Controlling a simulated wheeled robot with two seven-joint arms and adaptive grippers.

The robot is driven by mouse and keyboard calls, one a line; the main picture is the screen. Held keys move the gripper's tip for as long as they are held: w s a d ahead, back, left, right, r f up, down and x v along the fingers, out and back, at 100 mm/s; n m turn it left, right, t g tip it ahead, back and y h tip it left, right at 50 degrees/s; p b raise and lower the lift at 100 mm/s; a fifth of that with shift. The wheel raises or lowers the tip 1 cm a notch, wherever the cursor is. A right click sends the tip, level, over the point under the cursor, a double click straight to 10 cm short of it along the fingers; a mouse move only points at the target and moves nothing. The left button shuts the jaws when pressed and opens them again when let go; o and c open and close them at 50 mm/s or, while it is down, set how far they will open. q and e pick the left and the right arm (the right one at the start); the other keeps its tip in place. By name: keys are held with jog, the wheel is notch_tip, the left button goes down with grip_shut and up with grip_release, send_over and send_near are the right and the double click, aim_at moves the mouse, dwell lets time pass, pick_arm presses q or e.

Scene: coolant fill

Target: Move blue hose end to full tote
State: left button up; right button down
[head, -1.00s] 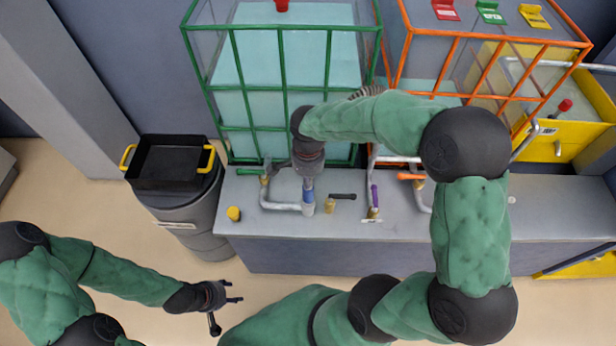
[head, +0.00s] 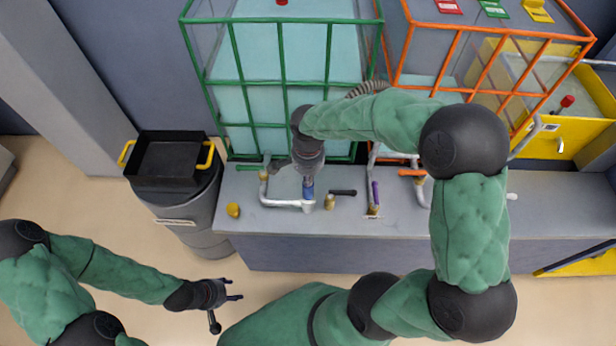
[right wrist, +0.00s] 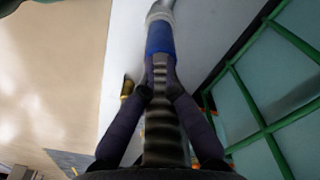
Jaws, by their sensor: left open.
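The blue hose end (head: 308,190) points down at the counter in front of the green-framed tote (head: 281,82). It also shows in the right wrist view as a blue band (right wrist: 159,38) on a ribbed hose. My right gripper (head: 307,176) is shut on the hose just behind the band; its fingers (right wrist: 158,82) press on both sides. The hose tip meets the end of a silver pipe (head: 280,203) below the green valve handle; I cannot tell if it is seated. The green tote's pale liquid stands high. My left gripper (head: 227,308) is open and empty, low at left.
An orange-framed tote (head: 455,40) stands right of the green one. Its orange handle (head: 411,172) and a purple-marked fitting (head: 374,195) are close by on the counter (head: 330,225). A grey bin with a black tray (head: 172,160) is left. A yellow cap (head: 233,210) lies near the counter's left end.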

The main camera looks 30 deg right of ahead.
jog(key=shift+r+p, duration=1.2)
jog(key=shift+r, duration=0.35)
notch_tip(320, 180, up, 12)
